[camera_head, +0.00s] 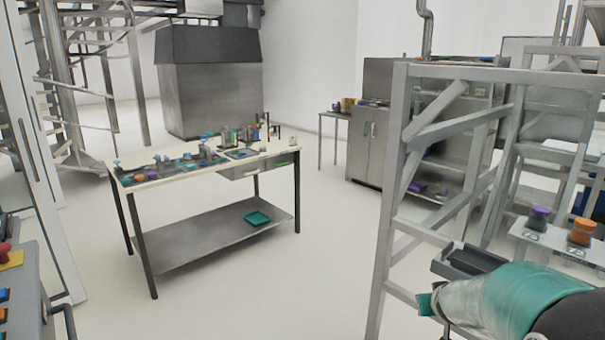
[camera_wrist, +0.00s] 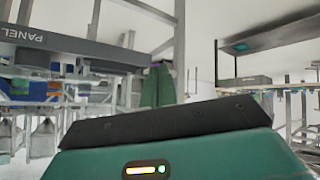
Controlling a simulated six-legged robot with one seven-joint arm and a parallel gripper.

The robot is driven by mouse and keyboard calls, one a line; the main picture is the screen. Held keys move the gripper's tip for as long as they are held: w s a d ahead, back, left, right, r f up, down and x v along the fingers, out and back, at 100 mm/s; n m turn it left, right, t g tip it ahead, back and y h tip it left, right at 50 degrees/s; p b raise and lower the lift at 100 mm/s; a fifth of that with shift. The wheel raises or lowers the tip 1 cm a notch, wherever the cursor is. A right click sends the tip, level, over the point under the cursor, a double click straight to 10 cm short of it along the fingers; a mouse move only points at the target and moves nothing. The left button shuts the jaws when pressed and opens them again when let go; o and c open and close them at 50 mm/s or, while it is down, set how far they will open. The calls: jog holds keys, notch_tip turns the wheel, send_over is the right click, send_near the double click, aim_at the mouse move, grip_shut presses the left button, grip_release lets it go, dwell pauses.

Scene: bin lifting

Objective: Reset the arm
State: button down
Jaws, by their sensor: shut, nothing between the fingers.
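My gripper (camera_wrist: 158,84) shows in the wrist view as two green fingers close together, shut with nothing between them. The dark plate and teal housing of my wrist fill the bottom of that view. In the head view my teal and black arm reaches in from the lower right corner, and its end is beside the grey metal frame (camera_head: 393,190). A small teal part shows at its left end, but the fingers are hard to make out there. My gripper touches no object that I can see.
A worktable (camera_head: 215,172) with several small parts on top stands at centre left, a teal tray (camera_head: 257,218) on its lower shelf. A control panel (camera_head: 20,285) is at lower left. White floor between table and frame is clear. A dark panel (camera_wrist: 75,45) appears upside down in the wrist view.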

jog(key=s+a+r+y, duration=0.2)
jog(key=s+a+r, duration=0.4)
jog(key=s+a, duration=0.15)
jog(key=s+a+r+g, duration=0.1)
jog(key=s+a, duration=0.2)
jog(key=s, duration=0.3)
jog(key=s+a+r+g, duration=0.1)
jog(key=s+a, duration=0.2)
jog(key=s, duration=0.4)
jog(key=s+a+r+g+y, duration=0.1)
jog(key=s+a+r, duration=0.1)
jog(key=s+a, duration=0.2)
jog(key=s, duration=0.3)
jog(key=shift+n, duration=0.3)
jog(key=shift+d, duration=0.2)
